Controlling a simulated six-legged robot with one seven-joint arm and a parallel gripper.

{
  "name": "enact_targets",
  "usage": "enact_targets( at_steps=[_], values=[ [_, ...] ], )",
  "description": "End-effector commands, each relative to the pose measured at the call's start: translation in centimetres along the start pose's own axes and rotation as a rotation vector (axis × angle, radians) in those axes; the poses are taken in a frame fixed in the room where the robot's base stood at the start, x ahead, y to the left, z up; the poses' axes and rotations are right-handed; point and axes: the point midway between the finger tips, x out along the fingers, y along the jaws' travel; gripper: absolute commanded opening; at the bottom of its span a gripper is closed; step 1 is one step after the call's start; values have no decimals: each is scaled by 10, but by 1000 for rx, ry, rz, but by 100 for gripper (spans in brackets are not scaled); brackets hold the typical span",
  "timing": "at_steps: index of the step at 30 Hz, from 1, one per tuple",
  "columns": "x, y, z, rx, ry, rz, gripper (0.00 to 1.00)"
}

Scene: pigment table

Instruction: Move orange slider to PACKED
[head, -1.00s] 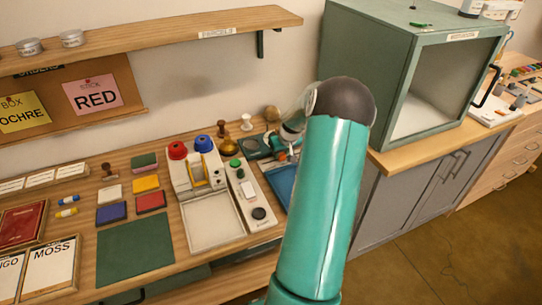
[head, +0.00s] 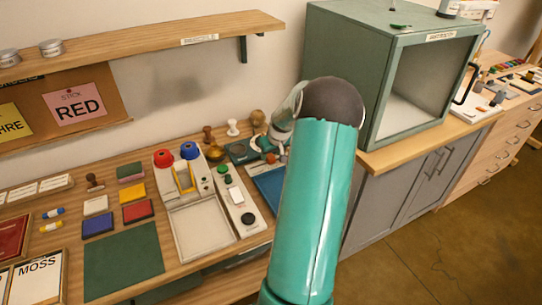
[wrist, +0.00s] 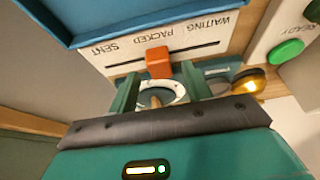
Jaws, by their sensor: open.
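The orange slider (wrist: 158,62) sits on a slot in a white panel (wrist: 103,60) in the wrist view. The labels WAITING, PACKED and SENT read upside down there, and the slider is nearest the PACKED label (wrist: 160,36). My gripper (wrist: 158,80) is open, with one green finger on each side just short of the slider. In the head view a small orange spot, likely the slider (head: 270,158), shows beside my arm; the fingers are hard to make out there.
A blue tray (head: 268,187) lies in front of the panel. A green cabinet (head: 340,60) stands to the right of my arm.

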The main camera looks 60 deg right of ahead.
Motion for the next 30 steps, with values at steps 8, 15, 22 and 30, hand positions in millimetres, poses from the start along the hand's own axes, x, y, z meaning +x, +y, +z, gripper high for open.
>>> enact_targets(
  at_steps=[8, 15, 22, 30],
  values=[
    [-63, 1, 0, 2, 3, 4, 49],
    [-106, 1, 0, 1, 2, 3, 49],
    [-118, 0, 0, 1, 1, 0, 49],
    [-117, 0, 0, 1, 0, 0, 49]
  ],
)
